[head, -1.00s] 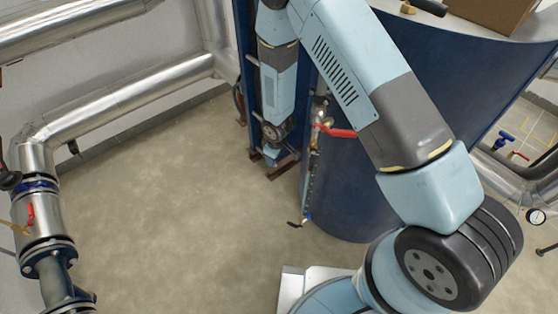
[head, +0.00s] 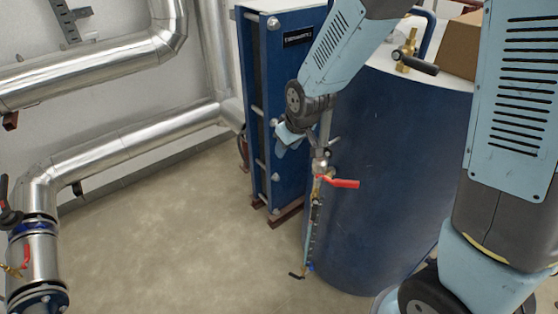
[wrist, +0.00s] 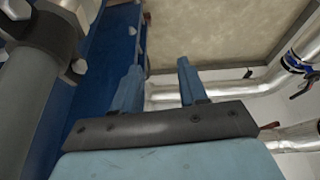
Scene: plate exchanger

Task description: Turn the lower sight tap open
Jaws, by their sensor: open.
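A thin vertical sight gauge (head: 313,225) runs down the front left of the big blue tank. At its bottom is a small tap (head: 308,268) with a dark lever (head: 297,275) pointing left; I take this to be the lower sight tap. A valve with a red lever (head: 343,183) pointing right is near the gauge's top. My gripper (head: 283,145) is well above the lower tap, beside the blue plate exchanger, and its fingers are small in the head view. In the wrist view my gripper (wrist: 158,82) is open, with nothing between its fingers. The lower tap is not recognisable there.
The blue tank (head: 385,180) stands right of the gauge. The blue plate exchanger (head: 291,90) is behind and left of it. Silver pipes (head: 130,150) line the wall. The floor (head: 190,245) left of the gauge is clear. A brass valve (head: 407,52) tops the tank.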

